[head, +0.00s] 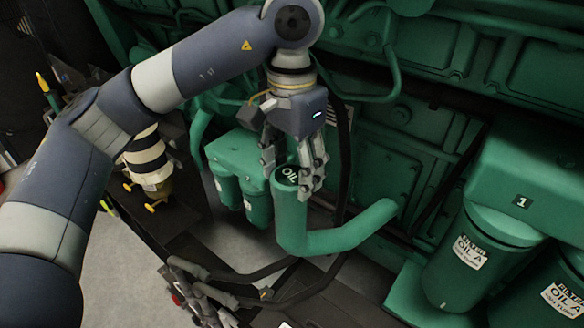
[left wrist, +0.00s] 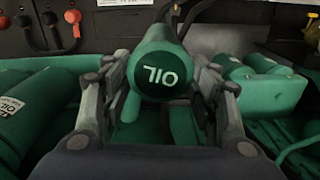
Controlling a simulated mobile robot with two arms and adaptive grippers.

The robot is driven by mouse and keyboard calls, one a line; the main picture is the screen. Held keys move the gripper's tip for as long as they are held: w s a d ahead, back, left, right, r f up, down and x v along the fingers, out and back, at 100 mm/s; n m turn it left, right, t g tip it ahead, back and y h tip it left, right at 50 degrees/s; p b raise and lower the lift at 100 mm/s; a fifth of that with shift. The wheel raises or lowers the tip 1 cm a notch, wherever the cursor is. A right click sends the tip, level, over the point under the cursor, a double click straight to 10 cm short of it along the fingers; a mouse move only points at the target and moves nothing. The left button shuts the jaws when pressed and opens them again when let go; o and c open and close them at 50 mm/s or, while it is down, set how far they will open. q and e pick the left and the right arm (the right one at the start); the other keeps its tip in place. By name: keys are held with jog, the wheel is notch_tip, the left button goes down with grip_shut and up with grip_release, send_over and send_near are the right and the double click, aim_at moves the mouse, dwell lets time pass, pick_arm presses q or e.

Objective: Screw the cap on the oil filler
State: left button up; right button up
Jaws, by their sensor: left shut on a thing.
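The round dark green cap (head: 289,175), marked OIL, sits at the top of the green oil filler pipe (head: 292,222). The pipe stands upright and bends right toward the engine. My left gripper (head: 291,178) points down from above, shut on the cap with a finger on each side. In the left wrist view the cap (left wrist: 160,77) faces the camera between the fingers of my left gripper (left wrist: 155,80). The seam between cap and pipe is hidden. My right gripper (head: 205,295) shows low in the head view, apart from the filler; its opening is unclear.
The green engine block (head: 385,180) stands close behind the filler. Green oil filters (head: 470,255) stand at the right, and smaller green canisters (head: 240,190) are just left of the pipe. Dark hoses (head: 265,297) run below it. A striped black-and-cream object (head: 147,160) stands at the left.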

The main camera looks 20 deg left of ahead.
pick_arm(q)
jog(key=m, duration=0.4)
jog(key=shift+m, duration=0.3)
jog(key=o, duration=1.3)
jog(key=shift+c, duration=0.2)
jog(key=shift+c, duration=0.4)
